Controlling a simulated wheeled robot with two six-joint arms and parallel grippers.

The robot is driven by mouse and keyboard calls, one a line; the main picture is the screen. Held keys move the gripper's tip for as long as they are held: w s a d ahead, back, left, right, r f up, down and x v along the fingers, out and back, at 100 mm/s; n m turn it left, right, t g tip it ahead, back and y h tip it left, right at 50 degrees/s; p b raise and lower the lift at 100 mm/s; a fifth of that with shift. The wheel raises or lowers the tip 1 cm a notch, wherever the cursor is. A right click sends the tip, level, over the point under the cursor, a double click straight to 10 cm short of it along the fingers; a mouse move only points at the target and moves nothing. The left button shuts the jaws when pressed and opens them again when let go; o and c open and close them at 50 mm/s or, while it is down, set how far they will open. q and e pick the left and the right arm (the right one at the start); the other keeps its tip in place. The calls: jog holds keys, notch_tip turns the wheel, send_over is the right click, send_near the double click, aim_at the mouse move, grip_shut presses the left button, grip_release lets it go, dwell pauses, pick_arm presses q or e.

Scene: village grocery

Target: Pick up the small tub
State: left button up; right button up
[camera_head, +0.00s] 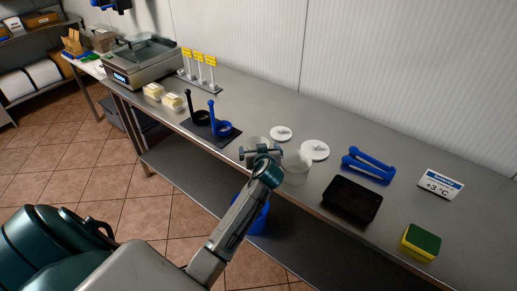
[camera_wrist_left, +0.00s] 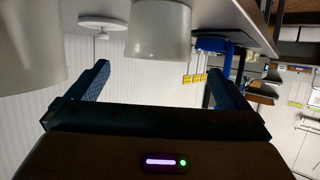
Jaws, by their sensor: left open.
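The small white tub (camera_head: 256,142) stands on the steel counter, partly hidden behind my left gripper (camera_head: 262,153) in the head view. In the left wrist view, which is upside down, the small tub (camera_wrist_left: 158,32) shows ahead between the fingers of my left gripper (camera_wrist_left: 157,70). The fingers are open and empty, apart from the tub. A larger white tub (camera_head: 296,167) stands just to the right in the head view; it fills the left edge of the left wrist view (camera_wrist_left: 28,50). My right gripper is out of view.
Two white lids (camera_head: 281,133) (camera_head: 315,150) lie behind the tubs. A dark mat with a black and a blue ring-shaped tool (camera_head: 220,128) lies left. Blue tongs (camera_head: 368,165), a black tray (camera_head: 352,199) and a sponge (camera_head: 421,242) are right. A blue bin (camera_head: 258,217) is below.

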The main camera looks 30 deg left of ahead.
aim_at(257, 140)
pick_arm(q)
jog(key=shift+w+a+f, duration=0.2)
jog(key=shift+w+a, duration=0.15)
jog(key=shift+w, duration=0.1)
jog(key=p+x, duration=0.2)
jog(key=x, duration=0.1)
jog(key=shift+w+a+p, duration=0.15)
jog(key=shift+w+p, duration=0.15)
jog(key=shift+w, duration=0.05)
jog(key=shift+w+a+f, duration=0.35)
jog(key=shift+w+f, duration=0.05)
jog(key=shift+w, duration=0.05)
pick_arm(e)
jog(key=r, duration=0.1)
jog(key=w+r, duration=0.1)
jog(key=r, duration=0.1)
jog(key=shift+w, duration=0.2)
pick_arm(q)
jog(key=c, duration=1)
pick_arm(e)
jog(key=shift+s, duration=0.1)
